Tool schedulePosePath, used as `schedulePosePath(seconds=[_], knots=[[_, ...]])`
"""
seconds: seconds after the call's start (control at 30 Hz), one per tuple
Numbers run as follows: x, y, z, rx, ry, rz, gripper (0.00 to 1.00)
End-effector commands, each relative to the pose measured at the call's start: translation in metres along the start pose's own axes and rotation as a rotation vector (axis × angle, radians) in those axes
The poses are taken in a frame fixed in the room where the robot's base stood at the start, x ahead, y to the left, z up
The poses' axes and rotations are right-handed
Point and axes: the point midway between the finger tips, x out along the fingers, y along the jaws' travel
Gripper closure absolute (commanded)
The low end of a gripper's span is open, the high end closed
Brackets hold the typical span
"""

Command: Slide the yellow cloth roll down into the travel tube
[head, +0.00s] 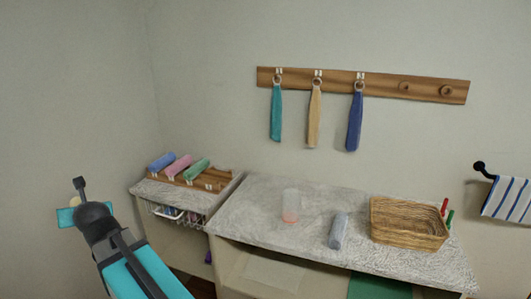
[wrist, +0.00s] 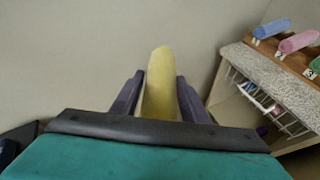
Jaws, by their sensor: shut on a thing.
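In the wrist view my gripper (wrist: 157,88) is shut on the yellow cloth roll (wrist: 160,80), with one purple finger on each side of it. The roll's rounded end sticks out past the fingertips, and its other end is hidden behind the gripper body. My arm is at the lower left there, left of the shelves and away from the counter. A clear upright tube with a reddish base, which looks like the travel tube (head: 290,204), stands on the counter. Its inside is hard to make out.
Blue, pink and green rolls (head: 178,165) lie on a wooden rack on the left cabinet. A grey-blue roll (head: 338,230) and a wicker basket (head: 408,223) are right of the tube. Towels hang from a peg rail (head: 430,92). The counter (head: 250,212) left of the tube is clear.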

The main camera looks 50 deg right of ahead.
Motion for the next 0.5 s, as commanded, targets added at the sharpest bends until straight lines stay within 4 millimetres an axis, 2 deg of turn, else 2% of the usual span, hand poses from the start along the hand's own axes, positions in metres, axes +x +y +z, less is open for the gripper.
schedulePosePath(seconds=[0.03, 0.27, 0.5], knots=[[0.001, -0.013, 0.008, 0.014, 0.008, -0.032, 0.82], [-0.002, -0.093, 0.031, 0.129, 0.083, -0.240, 0.82], [-0.017, -0.181, 0.050, 0.324, 0.184, -0.499, 0.82]])
